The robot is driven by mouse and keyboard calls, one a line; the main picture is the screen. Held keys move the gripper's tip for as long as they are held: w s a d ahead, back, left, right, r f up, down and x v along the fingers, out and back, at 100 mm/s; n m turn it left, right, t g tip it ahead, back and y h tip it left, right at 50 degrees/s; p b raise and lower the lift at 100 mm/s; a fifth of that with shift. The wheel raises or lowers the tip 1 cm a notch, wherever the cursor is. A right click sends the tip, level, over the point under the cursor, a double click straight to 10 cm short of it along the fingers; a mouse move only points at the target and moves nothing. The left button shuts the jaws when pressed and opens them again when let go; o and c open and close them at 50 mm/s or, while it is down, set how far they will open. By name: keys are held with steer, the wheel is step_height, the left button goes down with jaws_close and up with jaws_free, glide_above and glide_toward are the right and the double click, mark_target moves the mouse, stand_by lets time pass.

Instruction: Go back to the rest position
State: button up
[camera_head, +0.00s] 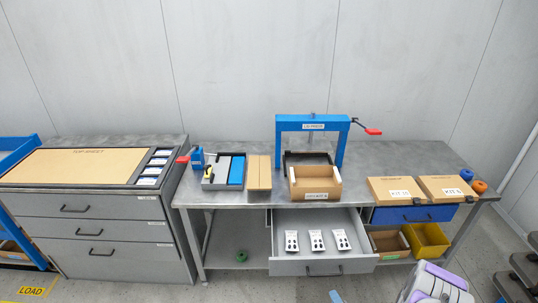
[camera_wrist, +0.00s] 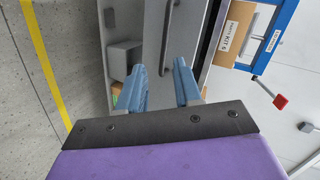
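My gripper (camera_wrist: 158,84) shows in the wrist view as two blue fingers held apart, with nothing between them. It is open. Beyond the fingers is a grey drawer front with a dark handle (camera_wrist: 168,38), apart from the fingertips as far as I can tell. In the head view, part of my purple and grey arm (camera_head: 437,285) shows at the bottom right. The gripper itself is mostly out of that view.
A drawer (camera_head: 322,267) with three white labelled pieces stands pulled out under the metal bench (camera_head: 220,197). A blue press (camera_head: 313,124) with a red-handled lever and a cardboard box (camera_head: 317,183) stand on the bench. A drawer cabinet (camera_head: 90,235) is left.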

steer(key=w+d+r+n+g, duration=0.25)
steer(key=r+n+g, duration=0.25)
steer(key=r+n, duration=0.3)
steer(key=s+a+r+n+g+h, duration=0.1)
steer(key=s+r+g, duration=0.15)
steer(key=r, duration=0.55)
steer(key=s+a+r+n+g+h, duration=0.1)
steer(key=s+r+h, duration=0.15)
steer(key=r, duration=0.45)
steer(key=s+a+r+n+g, duration=0.1)
steer(key=s+a+r+g, duration=0.1)
steer(key=s+r, duration=0.4)
steer(key=s+a+r+n+g+y, duration=0.1)
steer(key=s+a+r, duration=0.4)
steer(key=s, duration=0.9)
steer(key=s+a+r+n+g, duration=0.1)
steer(key=s+a+r+g, duration=0.2)
steer(key=s+r, duration=0.5)
steer(key=shift+s+a+r+n+y, duration=0.35)
steer(key=shift+s+a, duration=0.4)
steer(key=shift+s, duration=0.4)
